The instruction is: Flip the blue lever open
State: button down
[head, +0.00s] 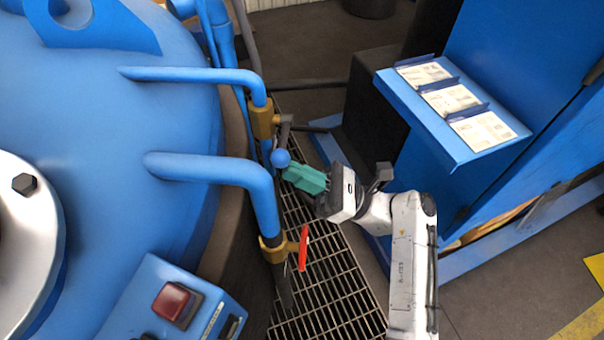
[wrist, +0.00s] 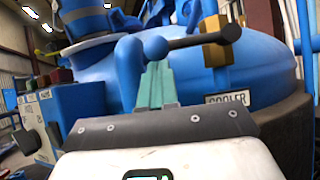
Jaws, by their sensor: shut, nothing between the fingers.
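The blue lever has a blue ball knob (head: 281,158) on a dark grey arm. The arm joins a brass valve (head: 262,120) on the upper blue pipe, beside the large blue vessel. My gripper (head: 288,173), with teal fingers, is shut and empty just right of and below the knob. In the wrist view the knob (wrist: 155,46) shows just beyond the tips of my gripper (wrist: 157,66). The dark arm runs right from it to the brass valve (wrist: 215,45). I cannot tell whether the fingers touch the knob.
A red lever (head: 303,248) sits on a lower brass valve, below my gripper. A blue control box with a red button (head: 172,301) is at the front. A blue stand with papers (head: 452,108) stands to the right. Metal grating (head: 325,285) lies below. A "COOLER" sign (wrist: 228,97) shows on the vessel.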

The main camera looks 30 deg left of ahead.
jog(key=shift+r, duration=0.1)
jog(key=shift+s+r+m+t+p, duration=0.1)
jog(key=shift+r+m+t+p, duration=0.1)
jog(key=shift+m+t+p, duration=0.4)
